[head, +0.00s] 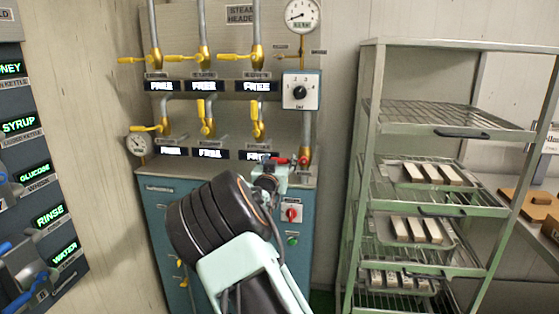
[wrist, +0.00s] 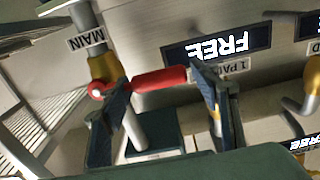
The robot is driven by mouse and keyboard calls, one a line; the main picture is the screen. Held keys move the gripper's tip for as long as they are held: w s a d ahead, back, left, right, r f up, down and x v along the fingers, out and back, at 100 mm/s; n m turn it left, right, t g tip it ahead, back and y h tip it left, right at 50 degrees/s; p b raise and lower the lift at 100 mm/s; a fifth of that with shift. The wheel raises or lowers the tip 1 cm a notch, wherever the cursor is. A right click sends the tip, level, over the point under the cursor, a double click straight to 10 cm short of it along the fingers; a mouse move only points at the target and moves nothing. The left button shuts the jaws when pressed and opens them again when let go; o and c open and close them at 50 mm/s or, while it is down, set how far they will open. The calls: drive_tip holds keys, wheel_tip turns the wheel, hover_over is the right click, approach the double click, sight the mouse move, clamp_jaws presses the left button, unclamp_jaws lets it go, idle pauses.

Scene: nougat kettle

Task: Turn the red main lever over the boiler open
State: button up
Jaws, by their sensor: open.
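The red main lever (wrist: 160,79) shows in the wrist view, running right from its pivot on a brass valve (wrist: 104,68) beside the MAIN label (wrist: 87,40). In the head view the lever (head: 283,160) points left from its valve, above the blue cabinet's right side. My gripper (wrist: 160,84) is open in the wrist view, one finger near the pivot and the other near the lever's free end. The lever spans the gap between them; I cannot tell whether either finger touches it. In the head view my arm partly hides the gripper (head: 268,174).
Yellow-handled valves (head: 205,112) and FREE displays fill the panel to the left. A selector box (head: 300,91) sits above the lever, and a red knob (head: 292,213) below. A green rack (head: 372,150) with trays stands close on the right.

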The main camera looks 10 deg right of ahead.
drive_tip(key=shift+w+d, duration=0.1)
drive_tip(key=shift+w, duration=0.15)
drive_tip(key=shift+c, duration=0.6)
clamp_jaws()
